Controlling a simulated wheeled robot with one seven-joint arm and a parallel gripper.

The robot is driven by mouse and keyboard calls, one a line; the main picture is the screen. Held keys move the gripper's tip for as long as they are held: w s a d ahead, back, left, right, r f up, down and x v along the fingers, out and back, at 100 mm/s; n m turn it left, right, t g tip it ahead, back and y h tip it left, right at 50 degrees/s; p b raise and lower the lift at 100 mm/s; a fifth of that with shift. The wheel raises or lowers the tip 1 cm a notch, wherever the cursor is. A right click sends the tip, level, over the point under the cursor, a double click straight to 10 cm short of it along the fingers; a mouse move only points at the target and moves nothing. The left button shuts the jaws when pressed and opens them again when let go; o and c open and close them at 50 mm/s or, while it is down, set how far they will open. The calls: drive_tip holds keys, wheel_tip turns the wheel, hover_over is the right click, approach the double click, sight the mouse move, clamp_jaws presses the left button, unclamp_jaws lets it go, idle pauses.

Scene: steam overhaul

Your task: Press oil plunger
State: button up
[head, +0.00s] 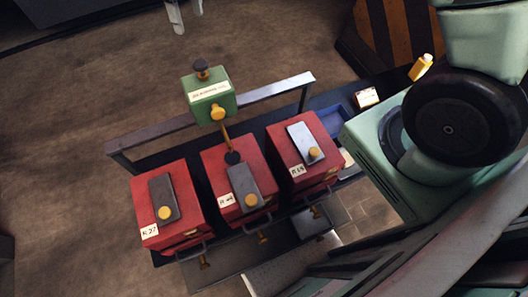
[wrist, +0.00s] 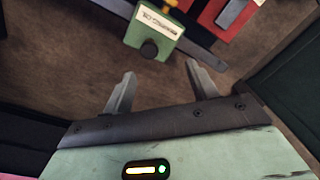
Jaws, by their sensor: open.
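The green oil box (head: 208,108) carries a white label and a yellow knob on its front. Its black plunger knob (head: 201,71) stands up on top.
Three red boxes with grey plates and yellow knobs stand in a row: left (head: 180,188), middle (head: 228,158) and right (head: 279,148). A grey metal rail (head: 270,92) runs behind them. A blue tray (head: 331,121) and a yellow bottle (head: 420,67) are at the right.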

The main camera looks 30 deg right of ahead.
clamp_jaws()
drive_tip(key=w+d+n+y+b, duration=0.1)
drive_tip(key=n+b, duration=0.2)
drive_tip(key=b, duration=0.2)
drive_tip(key=w+d+n+b, duration=0.1)
drive_tip(key=n+b, duration=0.2)
drive_tip(key=b, duration=0.3)
drive_tip(key=w+d+f+n+y+b, duration=0.1)
drive_tip(key=d+n+b, duration=0.1)
drive_tip(key=b, duration=0.3)
drive_tip(key=shift+w+n+y, duration=0.25)
drive_tip(key=shift+n+y, duration=0.05)
drive_tip(key=shift+n, duration=0.4)
